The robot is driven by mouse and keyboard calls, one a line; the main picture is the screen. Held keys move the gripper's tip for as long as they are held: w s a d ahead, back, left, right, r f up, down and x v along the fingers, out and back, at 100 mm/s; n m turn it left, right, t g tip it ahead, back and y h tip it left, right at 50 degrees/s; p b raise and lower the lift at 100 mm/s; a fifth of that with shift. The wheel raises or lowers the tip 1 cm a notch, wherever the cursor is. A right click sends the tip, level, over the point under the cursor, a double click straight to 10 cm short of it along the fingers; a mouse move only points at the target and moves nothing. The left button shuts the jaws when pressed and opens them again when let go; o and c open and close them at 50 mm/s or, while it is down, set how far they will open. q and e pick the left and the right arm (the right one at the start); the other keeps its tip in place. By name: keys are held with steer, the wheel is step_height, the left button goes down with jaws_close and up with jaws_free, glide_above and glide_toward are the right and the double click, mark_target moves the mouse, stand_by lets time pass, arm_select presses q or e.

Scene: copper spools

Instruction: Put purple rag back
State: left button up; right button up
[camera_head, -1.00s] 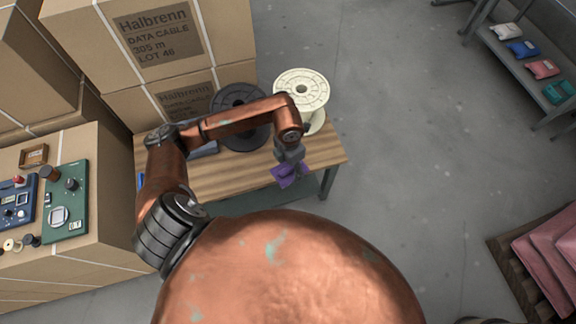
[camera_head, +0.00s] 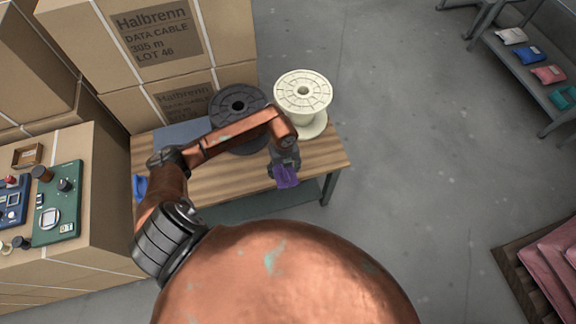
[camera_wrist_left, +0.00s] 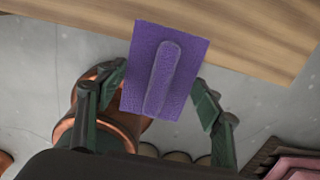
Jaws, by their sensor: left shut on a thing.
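The purple rag (camera_head: 287,177) shows at the front edge of the wooden table, below my left gripper (camera_head: 284,163). In the left wrist view the rag (camera_wrist_left: 134,88) is a flat rectangle with a raised ridge along its middle. My left gripper is shut on it, with one dark finger on each side. The rag overlaps the table's edge in that view, with floor behind its lower part. I cannot tell its height above the table. My right gripper is not in view.
The wooden table (camera_head: 232,182) bears a dark spool (camera_head: 226,104) and a cream spool (camera_head: 300,88). Tall cartons (camera_head: 107,105) stand left. A shelf at the upper right bears folded cloths: white (camera_head: 511,36), blue (camera_head: 526,53), pink (camera_head: 548,74), teal (camera_head: 567,97). The floor between is clear.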

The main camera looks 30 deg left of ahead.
arm_select(q)
steer(key=w+a+f, duration=0.1)
steer(key=w+f, duration=0.1)
steer(key=w+a+f+b, duration=0.1)
steer(key=w+f, duration=0.1)
steer(key=w+f+b, duration=0.1)
steer(key=w+f, duration=0.1)
steer(key=shift+w+a+f, duration=0.4)
steer(key=shift+w+f, duration=0.15)
steer(key=shift+f, duration=0.2)
step_height(320, 180, down, 3)
steer(key=shift+r+b, duration=0.2)
steer(key=shift+b, duration=0.15)
steer(key=shift+f, duration=0.15)
steer(key=shift+f, duration=0.1)
steer(key=o, duration=1)
